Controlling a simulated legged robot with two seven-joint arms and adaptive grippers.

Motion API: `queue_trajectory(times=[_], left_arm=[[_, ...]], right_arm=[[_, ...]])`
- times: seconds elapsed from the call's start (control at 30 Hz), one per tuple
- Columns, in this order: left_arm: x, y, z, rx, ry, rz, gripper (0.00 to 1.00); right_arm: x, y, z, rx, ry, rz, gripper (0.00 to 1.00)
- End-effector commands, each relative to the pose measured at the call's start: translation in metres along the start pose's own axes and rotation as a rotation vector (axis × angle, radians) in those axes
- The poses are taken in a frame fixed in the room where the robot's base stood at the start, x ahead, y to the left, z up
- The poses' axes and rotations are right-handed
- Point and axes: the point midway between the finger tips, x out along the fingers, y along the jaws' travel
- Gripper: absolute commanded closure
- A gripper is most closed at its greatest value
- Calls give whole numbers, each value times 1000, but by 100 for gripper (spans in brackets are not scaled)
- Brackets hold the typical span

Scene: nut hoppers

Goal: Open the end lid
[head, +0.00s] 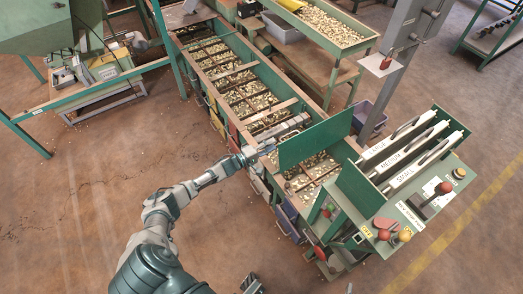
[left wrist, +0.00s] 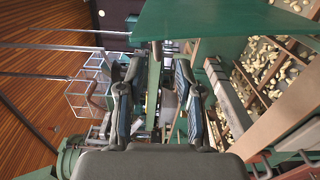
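The long green sorting bench (head: 262,60) runs away from me in the head view, with nuts in its open compartments. A flat green panel, seemingly the end lid (head: 315,142), stands raised across its near part. In the left wrist view a broad green panel (left wrist: 225,20) fills the upper right. Contact with the panel cannot be told.
A control box (head: 412,205) with labelled levers and coloured knobs stands at the right. A grey post (head: 385,80) rises behind it. A tray of nuts (head: 325,22) is at the back. The floor (head: 90,200) at the left is open.

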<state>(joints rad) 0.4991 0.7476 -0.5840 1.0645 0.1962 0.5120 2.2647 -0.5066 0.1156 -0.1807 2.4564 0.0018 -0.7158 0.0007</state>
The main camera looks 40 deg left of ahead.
Motion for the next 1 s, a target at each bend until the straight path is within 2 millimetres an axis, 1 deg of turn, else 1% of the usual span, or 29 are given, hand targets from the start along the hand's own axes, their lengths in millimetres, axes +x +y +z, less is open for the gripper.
queue_trajectory(times=[0.03, 0.1, 0.2, 0.3, 0.47, 0.93, 1.0], left_arm=[[-13, -1, 0, 1, -1, -3, 65], [-27, -2, 1, 0, -1, -4, 65], [-42, -2, 1, 0, -1, -4, 65], [-52, -1, 1, 0, -1, -1, 65], [-58, -1, 1, 0, -1, -1, 65], [-58, -1, 2, 0, -1, -1, 65], [-57, -4, 7, 7, -3, -5, 65]], right_arm=[[0, 0, 0, 0, 0, 0, 26], [0, 0, 0, 0, 0, 0, 26], [0, 0, 0, 0, 0, 0, 26], [1, 0, 0, 0, 0, 0, 26], [1, 0, 0, 0, -1, 0, 26], [2, 0, 0, 0, -2, 1, 26], [1, 0, 0, 0, 0, 0, 26]])
